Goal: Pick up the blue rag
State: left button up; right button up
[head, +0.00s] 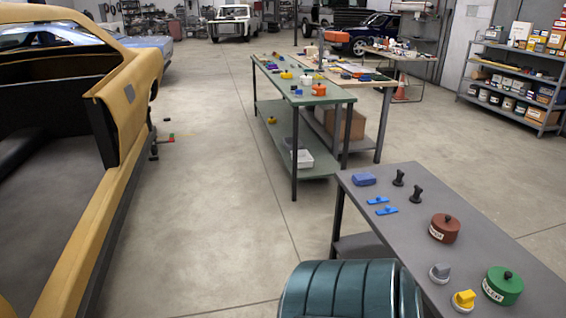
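A small blue block-like bundle (364,178), which looks like the blue rag folded up, lies on the near grey table (485,232), close to its far left corner. I cannot make out its cloth texture from here. Two flat blue pieces (382,205) lie on the same table, nearer to me. Neither of my grippers shows in the head view, so nothing is seen touching the blue bundle.
Two black knobbed pieces (407,186), a red-brown round tin (445,228), a green one (502,285) and grey and yellow knobs (463,300) share the table. A teal ribbed rounded object (345,290) stands left of it. A yellow car shell (80,220) fills the left; floor between is clear.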

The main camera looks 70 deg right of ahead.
aim_at(364, 179)
jog(key=z, duration=2.85)
jog(key=i+j+u, duration=0.15)
jog(key=i+u, duration=0.25)
jog(key=i, duration=0.45)
jog(key=i+l+u, duration=0.15)
jog(key=i+u, duration=0.25)
jog(key=i, duration=0.45)
